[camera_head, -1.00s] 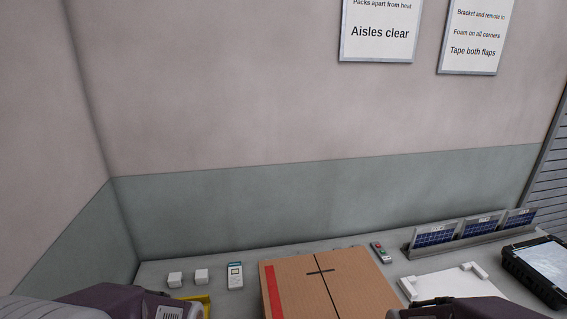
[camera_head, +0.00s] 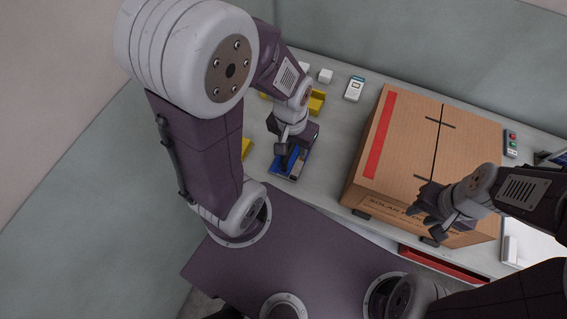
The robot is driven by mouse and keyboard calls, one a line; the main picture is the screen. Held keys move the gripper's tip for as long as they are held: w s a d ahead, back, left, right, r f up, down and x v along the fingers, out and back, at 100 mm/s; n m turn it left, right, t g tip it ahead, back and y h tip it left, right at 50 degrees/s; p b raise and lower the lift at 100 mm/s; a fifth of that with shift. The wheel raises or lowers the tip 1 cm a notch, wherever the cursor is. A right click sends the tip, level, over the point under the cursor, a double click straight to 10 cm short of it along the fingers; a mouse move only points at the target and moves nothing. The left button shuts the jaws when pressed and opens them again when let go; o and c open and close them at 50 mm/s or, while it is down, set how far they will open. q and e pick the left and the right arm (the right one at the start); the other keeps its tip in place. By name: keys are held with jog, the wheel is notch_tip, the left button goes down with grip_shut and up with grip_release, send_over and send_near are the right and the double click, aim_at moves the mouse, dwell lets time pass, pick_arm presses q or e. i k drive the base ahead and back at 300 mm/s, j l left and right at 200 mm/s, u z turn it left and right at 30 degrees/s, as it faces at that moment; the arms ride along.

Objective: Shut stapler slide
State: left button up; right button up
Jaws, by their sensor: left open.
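A blue and dark object that looks like the stapler (camera_head: 282,167) lies on the bench left of the carton. My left gripper (camera_head: 284,153) is open right above it and hides part of it. I cannot tell whether the fingers touch it or how far its slide stands out. My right gripper (camera_head: 420,217) is in front of the carton's near side, away from the stapler; its finger gap is unclear.
A large cardboard carton (camera_head: 462,145) with a red stripe fills the middle of the bench. Yellow bins (camera_head: 317,102), a small white block (camera_head: 325,76), and a white handheld device (camera_head: 354,89) stand behind the stapler. A remote (camera_head: 511,143) lies right of the carton.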

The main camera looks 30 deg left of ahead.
aim_at(294, 174)
jog(key=k+j+u, duration=0.15)
jog(key=u, duration=0.6)
jog(key=k+u, duration=0.1)
jog(key=k, duration=0.2)
